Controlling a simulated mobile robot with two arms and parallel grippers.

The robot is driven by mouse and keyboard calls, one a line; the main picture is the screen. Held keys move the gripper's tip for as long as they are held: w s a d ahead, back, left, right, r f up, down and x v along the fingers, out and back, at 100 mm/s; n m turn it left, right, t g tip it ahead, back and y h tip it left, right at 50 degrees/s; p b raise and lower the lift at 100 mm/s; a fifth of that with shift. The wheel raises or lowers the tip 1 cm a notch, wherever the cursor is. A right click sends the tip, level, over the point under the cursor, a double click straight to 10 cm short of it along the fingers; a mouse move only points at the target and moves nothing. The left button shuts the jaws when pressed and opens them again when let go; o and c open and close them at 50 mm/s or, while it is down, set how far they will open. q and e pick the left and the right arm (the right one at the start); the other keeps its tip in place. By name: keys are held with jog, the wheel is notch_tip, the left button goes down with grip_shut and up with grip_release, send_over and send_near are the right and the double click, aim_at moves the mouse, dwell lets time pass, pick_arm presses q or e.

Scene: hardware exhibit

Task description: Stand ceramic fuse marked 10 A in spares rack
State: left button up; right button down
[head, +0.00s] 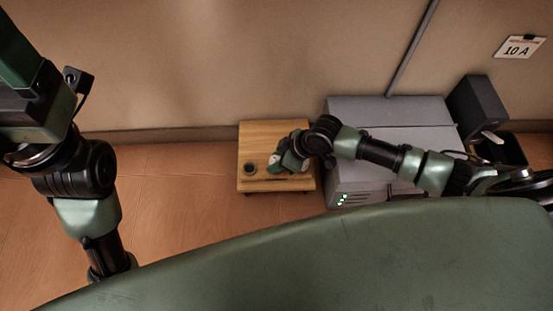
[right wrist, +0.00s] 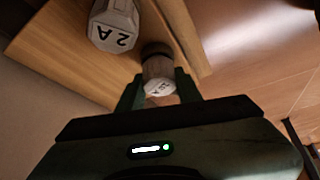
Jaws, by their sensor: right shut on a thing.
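The wooden spares rack (head: 262,132) stands on the floor against the wall, with a dark round hole (head: 250,168) at its left. My right gripper (head: 284,164) is over the rack's right half. In the right wrist view my right gripper (right wrist: 160,88) is shut on a pale ceramic fuse (right wrist: 159,72); its marking is too small to read surely. A dark ring shows just behind this fuse; I cannot tell whether the fuse is seated in a hole. Another white fuse marked 2 A (right wrist: 113,22) stands in the rack beside it. My left gripper is out of view.
A grey cabinet (head: 385,112) with green lights stands right of the rack. A black box (head: 478,105) and a black bin (head: 515,150) are further right. A 10 A sign (head: 519,47) hangs on the wall. The floor left of the rack is clear.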

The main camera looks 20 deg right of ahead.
jog(key=shift+f, duration=0.25)
jog(key=c, duration=0.9)
grip_release()
jog(key=o, duration=0.5)
jog(key=shift+r, duration=0.1)
